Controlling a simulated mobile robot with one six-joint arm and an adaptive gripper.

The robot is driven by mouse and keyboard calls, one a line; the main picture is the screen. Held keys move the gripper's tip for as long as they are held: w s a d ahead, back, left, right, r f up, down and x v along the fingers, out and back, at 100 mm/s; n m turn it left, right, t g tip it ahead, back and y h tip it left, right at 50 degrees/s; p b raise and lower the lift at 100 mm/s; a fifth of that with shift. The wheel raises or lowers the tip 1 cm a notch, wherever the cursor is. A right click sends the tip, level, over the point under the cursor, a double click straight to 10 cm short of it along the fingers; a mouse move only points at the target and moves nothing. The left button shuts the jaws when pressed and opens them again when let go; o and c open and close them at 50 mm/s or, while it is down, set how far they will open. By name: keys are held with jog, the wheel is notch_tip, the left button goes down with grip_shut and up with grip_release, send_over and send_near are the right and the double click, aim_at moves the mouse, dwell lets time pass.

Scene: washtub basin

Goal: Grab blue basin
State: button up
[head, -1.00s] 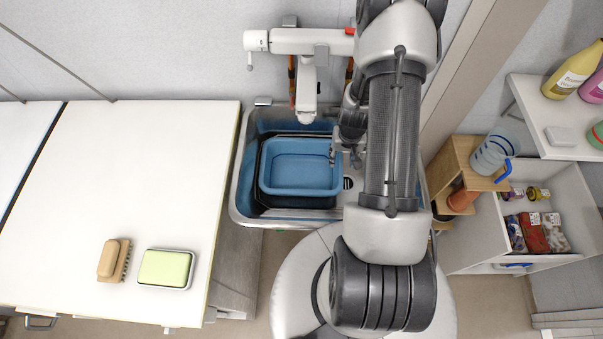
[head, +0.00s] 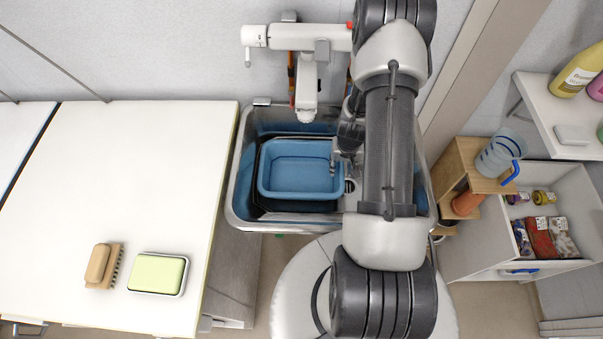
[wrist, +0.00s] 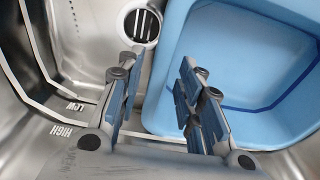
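The blue basin (head: 300,190) sits inside the metal sink, within a dark tub, and looks empty. In the wrist view, the basin (wrist: 250,75) fills the right side. My gripper (head: 338,165) is at the basin's right edge in the head view, partly hidden by my arm. In the wrist view, my gripper (wrist: 160,95) is open with a clear gap between its fingers. The basin's near side wall runs through that gap. One finger is over the basin's inside and the other is outside it. I cannot tell whether either touches the wall.
The metal sink (head: 238,190) surrounds the basin closely, and its drain (wrist: 142,25) shows beside it. A faucet (head: 305,95) hangs over the back. A white table (head: 130,190) at left holds a brush (head: 98,265) and a green-topped box (head: 158,272). Shelves stand at right.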

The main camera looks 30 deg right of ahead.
grip_shut()
dwell(0.3)
jog(key=shift+r, duration=0.1)
